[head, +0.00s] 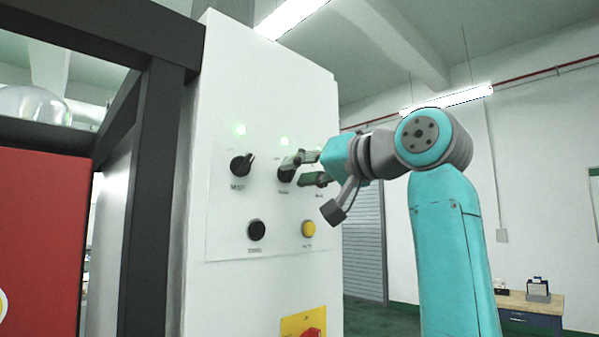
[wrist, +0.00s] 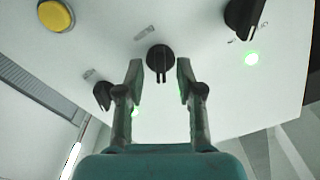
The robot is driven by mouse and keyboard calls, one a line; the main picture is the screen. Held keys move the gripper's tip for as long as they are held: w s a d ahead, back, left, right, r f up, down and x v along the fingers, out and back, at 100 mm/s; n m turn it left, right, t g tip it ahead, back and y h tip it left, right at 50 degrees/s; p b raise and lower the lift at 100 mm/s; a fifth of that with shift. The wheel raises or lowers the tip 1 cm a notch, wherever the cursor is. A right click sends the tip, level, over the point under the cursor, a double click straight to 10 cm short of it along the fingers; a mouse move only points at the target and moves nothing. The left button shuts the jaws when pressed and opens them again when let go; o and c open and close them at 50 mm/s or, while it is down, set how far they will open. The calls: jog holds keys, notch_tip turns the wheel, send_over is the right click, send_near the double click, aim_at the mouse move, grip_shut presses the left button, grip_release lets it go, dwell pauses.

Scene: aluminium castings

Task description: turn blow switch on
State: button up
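A white control panel (head: 226,205) carries a row of black rotary switches with small labels I cannot read, so I cannot tell by name which is the blow switch. The middle switch (head: 286,174) is at my gripper (head: 307,172); it also shows in the wrist view (wrist: 160,60), its handle upright between my fingers. My gripper also shows in the wrist view (wrist: 159,72), open, one finger on each side, with gaps to the knob. The left switch (head: 241,165) has a tilted handle. The third switch (wrist: 101,94) is partly behind a finger; my gripper hides it in the head view.
Green lamps glow above the left switch (head: 240,129) and middle switch (head: 284,141). Below are a black button (head: 257,230), a yellow button (head: 308,229) and a red switch on a yellow plate (head: 292,326). A dark frame post (head: 155,180) stands left of the panel.

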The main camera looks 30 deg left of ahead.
jog(key=v, duration=1.1)
jog(key=shift+d, duration=0.2)
